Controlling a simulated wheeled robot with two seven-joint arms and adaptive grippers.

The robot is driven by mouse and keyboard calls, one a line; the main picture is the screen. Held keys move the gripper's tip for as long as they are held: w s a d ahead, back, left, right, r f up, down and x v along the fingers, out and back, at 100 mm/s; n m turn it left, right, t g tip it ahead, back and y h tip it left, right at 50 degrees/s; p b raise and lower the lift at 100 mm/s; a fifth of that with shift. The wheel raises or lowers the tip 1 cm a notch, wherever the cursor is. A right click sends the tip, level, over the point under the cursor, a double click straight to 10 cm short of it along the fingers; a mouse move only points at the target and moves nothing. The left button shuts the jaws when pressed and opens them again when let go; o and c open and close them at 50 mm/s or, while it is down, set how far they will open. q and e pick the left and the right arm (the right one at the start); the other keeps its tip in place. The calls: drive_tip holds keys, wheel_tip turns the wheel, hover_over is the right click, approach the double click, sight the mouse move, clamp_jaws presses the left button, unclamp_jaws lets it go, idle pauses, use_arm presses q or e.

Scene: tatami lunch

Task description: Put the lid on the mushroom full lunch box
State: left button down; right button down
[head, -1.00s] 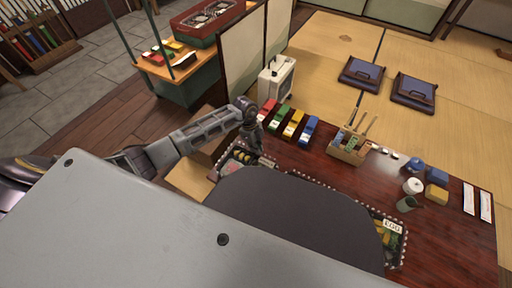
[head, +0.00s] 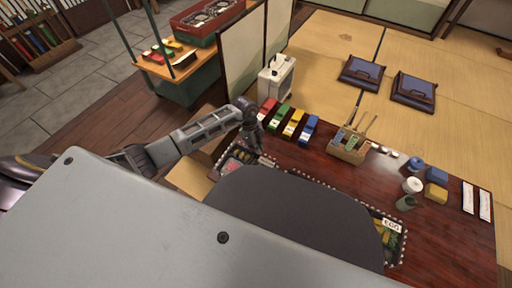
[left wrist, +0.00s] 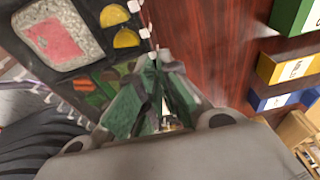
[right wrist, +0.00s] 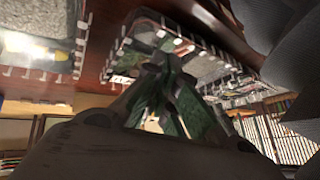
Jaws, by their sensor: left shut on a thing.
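A lunch box (left wrist: 63,42) shows in the left wrist view, with rice, a pink filling and yellow pieces. Beaded white posts line its edge. In the head view this box (head: 235,161) lies at the near left of the table. My left gripper (head: 258,151) is low at its far right corner; in the left wrist view its green fingers (left wrist: 160,62) are closed. What they hold is too small to make out. My right gripper (right wrist: 164,62) looks shut beneath or beside boxes with white posts. A mushroom filling and a separate lid cannot be made out.
Red, green, yellow and blue boxes (head: 293,123) stand in a row beyond my left gripper. A wooden holder (head: 348,146) is at mid-table. Another box (head: 390,238) with a label is at the near right. My dark body hides the table's near middle.

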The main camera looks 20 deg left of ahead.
use_arm(q)
drive_tip(key=shift+f, duration=0.2)
use_arm(e)
drive_tip(key=shift+r, duration=0.25)
idle(0.4)
use_arm(q)
drive_tip(key=c, duration=1)
unclamp_jaws()
use_arm(e)
drive_tip(key=shift+d+r+n+g+h, duration=0.15)
drive_tip(key=shift+r, duration=0.3)
drive_tip(key=shift+d+r+n+g+h, duration=0.15)
drive_tip(key=shift+r, duration=0.3)
use_arm(q)
drive_tip(key=shift+r+p, duration=1.35)
drive_tip(key=shift+p, duration=0.25)
drive_tip(key=shift+r+p, duration=1.35)
drive_tip(key=shift+p, duration=0.05)
drive_tip(key=shift+r+p, duration=1.3)
use_arm(e)
drive_tip(key=s+d+r+g+h, duration=0.1)
drive_tip(key=d+r+g+h, duration=0.1)
drive_tip(key=r, duration=0.4)
drive_tip(key=shift+s+d+g, duration=0.25)
drive_tip(key=shift+d+g, duration=0.15)
drive_tip(key=shift+d, duration=0.5)
